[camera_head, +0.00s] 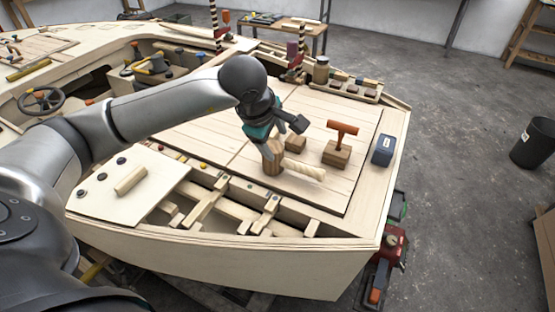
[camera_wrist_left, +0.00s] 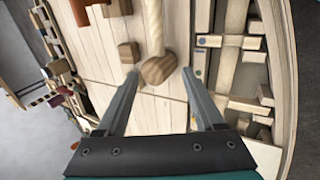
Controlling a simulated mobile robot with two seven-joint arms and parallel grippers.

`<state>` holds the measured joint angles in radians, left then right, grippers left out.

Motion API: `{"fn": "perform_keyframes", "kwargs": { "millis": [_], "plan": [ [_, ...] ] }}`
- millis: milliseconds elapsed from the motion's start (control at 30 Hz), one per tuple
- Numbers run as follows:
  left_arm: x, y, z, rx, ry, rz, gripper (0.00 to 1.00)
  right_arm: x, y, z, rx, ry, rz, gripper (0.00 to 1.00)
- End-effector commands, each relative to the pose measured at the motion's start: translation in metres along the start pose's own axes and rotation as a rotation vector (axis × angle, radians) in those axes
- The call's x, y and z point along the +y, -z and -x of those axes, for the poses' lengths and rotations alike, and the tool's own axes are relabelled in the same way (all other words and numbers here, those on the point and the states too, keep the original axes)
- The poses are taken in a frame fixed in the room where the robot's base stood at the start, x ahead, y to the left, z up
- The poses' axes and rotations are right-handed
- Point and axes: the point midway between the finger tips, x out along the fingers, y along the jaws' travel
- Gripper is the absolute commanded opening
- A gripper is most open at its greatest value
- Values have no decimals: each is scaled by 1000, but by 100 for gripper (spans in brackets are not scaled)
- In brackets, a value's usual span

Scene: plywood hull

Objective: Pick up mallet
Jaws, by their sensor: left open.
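The mallet has a brown wooden head (camera_head: 272,160) and a pale twisted-looking handle (camera_head: 304,170). It lies on the plank deck, with the handle pointing right in the head view. In the left wrist view the mallet head (camera_wrist_left: 158,70) shows at the level of the fingertips, and its handle (camera_wrist_left: 153,25) runs away to the top edge. My left gripper (camera_head: 277,138) is over the mallet head and partly covers it in the head view. Its two fingers (camera_wrist_left: 160,74) are apart, with the head between their tips in the picture; contact cannot be told. My right gripper is not in view.
A small wooden block (camera_head: 295,143) lies close behind the mallet. An orange T-shaped tool (camera_head: 342,129) stands on another block (camera_head: 336,153). A blue box (camera_head: 383,149) sits at the deck's right edge. Open framing (camera_head: 235,205) lies in front of the deck.

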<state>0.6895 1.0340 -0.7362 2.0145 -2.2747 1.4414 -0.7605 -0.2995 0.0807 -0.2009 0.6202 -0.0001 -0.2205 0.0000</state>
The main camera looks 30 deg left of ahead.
Motion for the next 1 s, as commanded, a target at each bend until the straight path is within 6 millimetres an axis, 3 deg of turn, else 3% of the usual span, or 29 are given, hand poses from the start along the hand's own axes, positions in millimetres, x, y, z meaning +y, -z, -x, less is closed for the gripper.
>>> {"fn": "perform_keyframes", "kwargs": {
  "millis": [400,733,1000],
  "plan": [
    [-2,-2,-79,-2,4,2,70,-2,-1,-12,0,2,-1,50],
    [0,-3,-100,-4,3,1,70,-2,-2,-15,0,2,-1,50],
    [3,-7,-134,-4,3,3,70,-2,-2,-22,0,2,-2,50]
  ]
}}
